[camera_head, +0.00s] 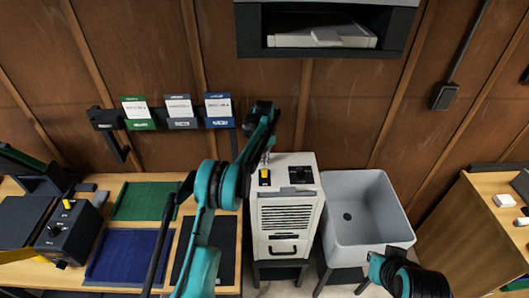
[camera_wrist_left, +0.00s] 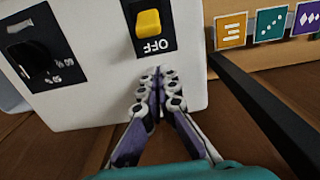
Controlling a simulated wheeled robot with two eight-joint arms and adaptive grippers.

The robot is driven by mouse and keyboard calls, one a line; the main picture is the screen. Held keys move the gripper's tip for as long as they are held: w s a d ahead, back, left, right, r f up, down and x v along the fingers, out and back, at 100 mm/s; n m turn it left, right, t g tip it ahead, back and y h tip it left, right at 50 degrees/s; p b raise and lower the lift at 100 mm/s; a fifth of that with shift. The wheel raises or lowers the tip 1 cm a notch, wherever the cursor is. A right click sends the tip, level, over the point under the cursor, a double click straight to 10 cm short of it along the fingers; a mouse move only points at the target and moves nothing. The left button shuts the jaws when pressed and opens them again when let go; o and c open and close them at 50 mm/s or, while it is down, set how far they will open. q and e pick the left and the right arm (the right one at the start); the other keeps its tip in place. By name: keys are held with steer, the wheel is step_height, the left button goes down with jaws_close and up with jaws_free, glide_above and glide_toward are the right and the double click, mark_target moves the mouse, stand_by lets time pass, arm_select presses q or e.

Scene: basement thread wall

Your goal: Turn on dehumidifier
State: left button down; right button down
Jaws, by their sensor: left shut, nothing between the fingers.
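The dehumidifier (camera_head: 286,218) is a white box with a front grille, standing between the table and a grey sink. Its top has a yellow rocker switch (camera_head: 264,177) on a black plate and a dark dial (camera_head: 300,174). In the left wrist view the yellow switch (camera_wrist_left: 149,23) has the word OFF printed beside it, and the dial (camera_wrist_left: 30,58) is at the left. My left gripper (camera_wrist_left: 158,74) is shut and empty, its fingertips close to the OFF label; contact cannot be told. In the head view my left arm's end partly hides the dehumidifier's back edge.
A grey sink (camera_head: 368,242) stands right of the dehumidifier. The wooden table (camera_head: 103,212) at left holds green and blue mats and a dark box (camera_head: 69,232) with a yellow switch. A wall shelf (camera_head: 326,52) overhangs above. A rail (camera_head: 158,123) with colored cards is behind.

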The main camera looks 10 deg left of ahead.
mark_target(265, 169)
arm_select(q)
steer(key=shift+s+d+r, duration=0.15)
steer(key=shift+s+r, duration=0.1)
steer(key=shift+s, duration=0.3)
steer(key=shift+s+d+r, duration=0.2)
steer(key=shift+s+r, duration=0.1)
steer(key=shift+s, duration=0.25)
steer(key=shift+s+d+r, duration=0.15)
steer(key=shift+s+r, duration=0.1)
steer(key=shift+s, duration=0.3)
steer(key=shift+s+d+r+t+b, duration=0.15)
steer(key=shift+s+t+b, duration=0.2)
steer(key=shift+t+b, duration=0.3)
steer(key=t+b, duration=0.1)
steer(key=s+t+y+b, duration=0.1)
steer(key=t, duration=0.1)
steer(key=s+t+b, duration=0.1)
steer(key=shift+s+d+r+t+y, duration=0.2)
steer(key=shift+d+r+t+y, duration=0.05)
steer(key=shift+d+y, duration=0.05)
steer(key=shift+r, duration=0.15)
steer(key=shift+w, duration=0.15)
steer(key=shift+r+p, duration=0.6)
steer(key=shift+r, duration=0.15)
